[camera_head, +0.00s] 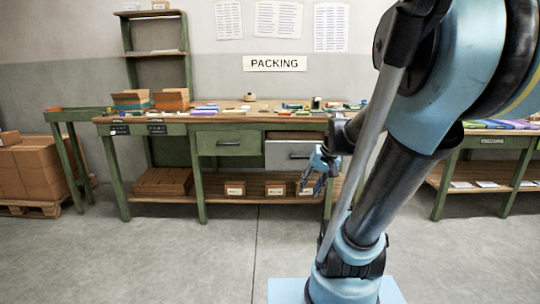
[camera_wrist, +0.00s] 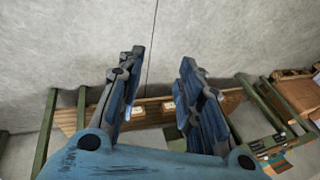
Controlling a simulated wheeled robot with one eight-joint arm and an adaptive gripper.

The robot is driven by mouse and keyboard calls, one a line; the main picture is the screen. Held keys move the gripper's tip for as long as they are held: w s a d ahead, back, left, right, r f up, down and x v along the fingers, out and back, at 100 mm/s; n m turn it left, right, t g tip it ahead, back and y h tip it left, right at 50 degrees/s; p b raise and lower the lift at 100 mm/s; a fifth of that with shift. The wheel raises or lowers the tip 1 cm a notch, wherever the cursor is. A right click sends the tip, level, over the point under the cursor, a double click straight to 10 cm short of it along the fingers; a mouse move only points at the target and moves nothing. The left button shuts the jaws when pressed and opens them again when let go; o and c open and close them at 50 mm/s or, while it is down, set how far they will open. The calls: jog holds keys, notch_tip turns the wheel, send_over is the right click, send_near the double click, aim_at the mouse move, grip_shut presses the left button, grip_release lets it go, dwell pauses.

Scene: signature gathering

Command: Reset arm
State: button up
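My gripper (camera_head: 318,172) hangs in front of the packing table (camera_head: 178,119), at about the height of its drawers, with my arm reaching in from the right. In the wrist view my gripper (camera_wrist: 158,68) shows two blue and black fingers spread apart with nothing between them. Behind the fingers, the wrist view shows the concrete floor and the table's wooden lower shelf (camera_wrist: 68,122). The gripper touches nothing that I can see.
The green drawer (camera_head: 228,143) and a grey drawer (camera_head: 290,154) are under the tabletop. Small boxes (camera_head: 234,188) stand on the lower shelf. Brown cartons (camera_head: 30,170) sit on a pallet at left. Another table (camera_head: 490,142) stands at right. The front floor is clear.

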jog(key=s+d+f+h, duration=0.1)
jog(key=s+d+f, duration=0.1)
jog(key=s, duration=0.4)
jog(key=s+d+f+n+h, duration=0.1)
jog(key=s+d+f+h, duration=0.1)
jog(key=s, duration=0.5)
notch_tip(320, 180, down, 2)
jog(key=shift+d+g, duration=0.4)
jog(key=shift+d, duration=0.05)
jog(key=shift+w+f, duration=0.2)
jog(key=shift+w, duration=0.25)
